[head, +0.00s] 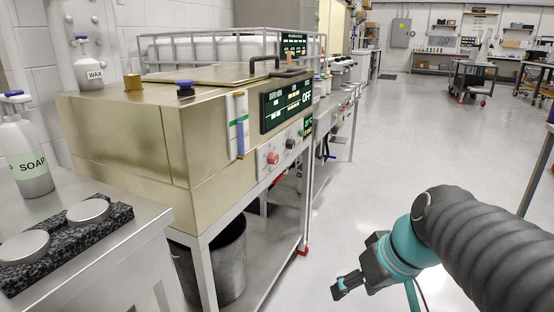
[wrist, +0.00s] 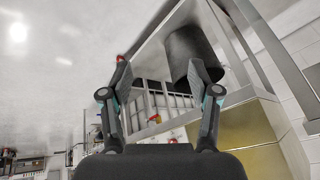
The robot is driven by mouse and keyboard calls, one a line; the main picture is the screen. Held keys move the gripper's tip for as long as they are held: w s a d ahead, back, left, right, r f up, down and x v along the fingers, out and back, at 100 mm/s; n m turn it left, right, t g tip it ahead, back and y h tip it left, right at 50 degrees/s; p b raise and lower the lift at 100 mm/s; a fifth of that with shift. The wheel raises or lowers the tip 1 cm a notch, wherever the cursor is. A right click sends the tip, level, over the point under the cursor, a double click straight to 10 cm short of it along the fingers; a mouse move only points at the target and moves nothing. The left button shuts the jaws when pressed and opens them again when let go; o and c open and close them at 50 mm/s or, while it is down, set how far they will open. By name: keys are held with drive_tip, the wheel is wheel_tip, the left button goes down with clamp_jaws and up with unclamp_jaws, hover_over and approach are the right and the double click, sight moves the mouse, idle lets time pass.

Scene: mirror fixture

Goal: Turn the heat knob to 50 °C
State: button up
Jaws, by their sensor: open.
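A brass-coloured metal bath (head: 140,135) stands on a steel frame at the left in the head view. Its front panel carries a red knob (head: 273,158) and a black knob (head: 291,144) side by side. I cannot read their labels, so which one is the heat knob is unclear. A dark display (head: 286,104) above them shows "OFF" in its right part. My gripper (head: 338,290) is low over the floor, right of the bath and apart from it. In the wrist view its two fingers (wrist: 160,72) are spread, with nothing held between them.
A dark bin (head: 222,262) stands under the bath, and it also shows in the wrist view (wrist: 188,52). A steel table with a soap bottle (head: 28,160) is at the left.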

drive_tip(key=w+a+r+n+y, duration=0.3)
drive_tip(key=w+a+n+y, duration=0.15)
drive_tip(key=w, duration=0.45)
drive_tip(key=n+t+y, duration=0.2)
drive_tip(key=n+y, duration=0.6)
drive_tip(key=y, duration=0.1)
approach(277, 159)
drive_tip(key=p+x, duration=0.3)
drive_tip(key=x, duration=0.6)
drive_tip(key=shift+s+r, duration=0.15)
drive_tip(key=shift+c, duration=0.2)
drive_tip(key=c, duration=1.1)
